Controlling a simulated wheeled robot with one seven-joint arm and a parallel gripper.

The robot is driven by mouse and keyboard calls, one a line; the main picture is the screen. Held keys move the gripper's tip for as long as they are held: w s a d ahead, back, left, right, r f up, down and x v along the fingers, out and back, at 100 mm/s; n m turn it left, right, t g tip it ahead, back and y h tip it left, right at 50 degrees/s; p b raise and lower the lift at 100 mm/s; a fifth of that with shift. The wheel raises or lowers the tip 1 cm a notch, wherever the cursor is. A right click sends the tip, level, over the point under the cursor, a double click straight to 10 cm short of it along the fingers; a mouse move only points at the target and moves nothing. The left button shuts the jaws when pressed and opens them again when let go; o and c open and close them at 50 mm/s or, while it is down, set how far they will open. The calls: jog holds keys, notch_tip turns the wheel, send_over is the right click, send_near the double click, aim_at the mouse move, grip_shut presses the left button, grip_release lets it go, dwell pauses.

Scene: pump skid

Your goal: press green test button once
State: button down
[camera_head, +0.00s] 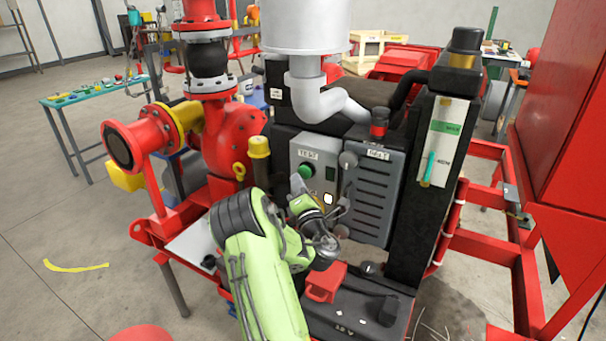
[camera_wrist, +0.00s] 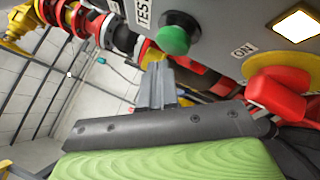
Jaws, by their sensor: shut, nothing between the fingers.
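The green test button (camera_head: 306,171) is a round green knob on the grey control panel (camera_head: 325,160), below a TEST label. In the wrist view the button (camera_wrist: 174,40) sticks out from the panel at the top, beside the same label. My gripper (camera_head: 297,184) is just below and slightly left of the button in the head view. In the wrist view its fingers (camera_wrist: 158,72) are shut and empty, with tips pointing up just below the button. A small gap shows between tips and button; their depth distance is hard to tell.
A lit square lamp (camera_wrist: 298,24) and a red handle (camera_wrist: 278,97) on a yellow plate, by an ON label, sit right of the button in the wrist view. A yellow-capped post (camera_head: 259,148) stands left of the panel. A vented grey door (camera_head: 370,195) is at the right.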

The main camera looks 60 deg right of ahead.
jog(key=shift+d, duration=0.35)
jog(key=shift+d+p, duration=0.6)
jog(key=shift+p, duration=0.05)
dwell(0.6)
jog(key=shift+a+b, duration=1)
jog(key=a+b, duration=0.2)
jog(key=a, duration=0.1)
jog(key=a+b, duration=0.1)
jog(key=a, duration=0.1)
jog(key=shift+s+b, duration=0.3)
jog(key=shift+b, duration=0.1)
dwell(0.4)
